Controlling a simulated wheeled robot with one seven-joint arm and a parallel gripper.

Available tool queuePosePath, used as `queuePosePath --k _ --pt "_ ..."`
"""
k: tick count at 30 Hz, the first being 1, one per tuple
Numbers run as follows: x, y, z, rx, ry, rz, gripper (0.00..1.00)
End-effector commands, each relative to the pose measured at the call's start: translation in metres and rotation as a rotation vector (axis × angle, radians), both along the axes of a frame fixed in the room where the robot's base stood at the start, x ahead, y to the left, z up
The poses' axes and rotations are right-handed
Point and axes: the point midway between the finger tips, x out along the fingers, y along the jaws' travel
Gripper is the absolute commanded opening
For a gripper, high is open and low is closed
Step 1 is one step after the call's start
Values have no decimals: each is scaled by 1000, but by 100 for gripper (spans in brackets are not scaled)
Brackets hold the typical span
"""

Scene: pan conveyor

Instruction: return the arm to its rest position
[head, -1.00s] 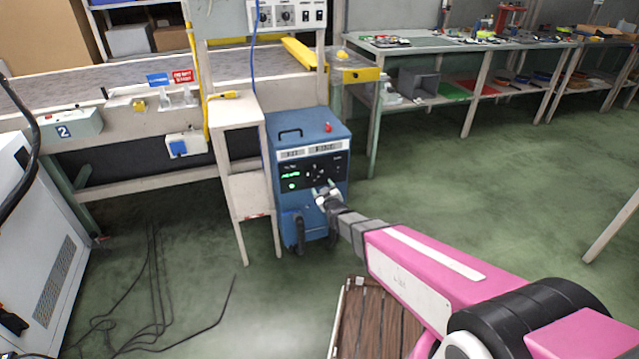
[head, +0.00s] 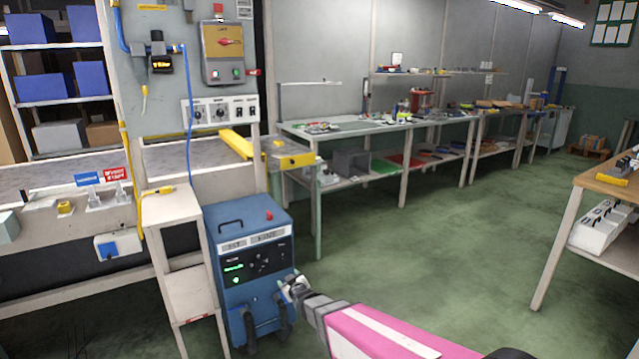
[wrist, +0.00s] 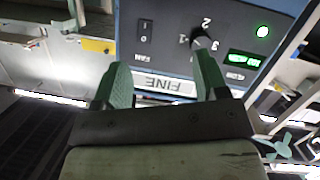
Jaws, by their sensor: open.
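My gripper (head: 290,284) shows at the end of my pink arm in the head view, overlapping the lower right of the blue machine's front. In the wrist view its two green fingers (wrist: 162,72) stand apart with nothing held between them. The blue machine (head: 247,258) stands on the floor, with a black panel and a lit green display. In the wrist view, its panel (wrist: 165,40) lies beyond the fingertips, with a numbered knob (wrist: 203,40) near the right finger. I cannot tell whether that finger touches the knob.
A narrow pale stand (head: 185,265) is left of the machine, before the conveyor (head: 160,158). A grey control box (head: 224,52) hangs above. Workbenches (head: 365,126) line the back wall, and a wooden-topped table (head: 600,176) is at right. Green floor (head: 430,235) is clear between them.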

Motion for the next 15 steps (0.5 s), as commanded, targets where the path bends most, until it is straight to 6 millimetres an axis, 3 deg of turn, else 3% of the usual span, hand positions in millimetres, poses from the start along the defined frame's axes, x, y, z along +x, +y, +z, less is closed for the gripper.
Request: queuePosePath --k 1,8,15 --pt "0 -23 4 -12 63 -37 67" --pt "-13 -121 6 -57 413 -215 67" --pt "-63 -220 17 -71 799 -415 67"
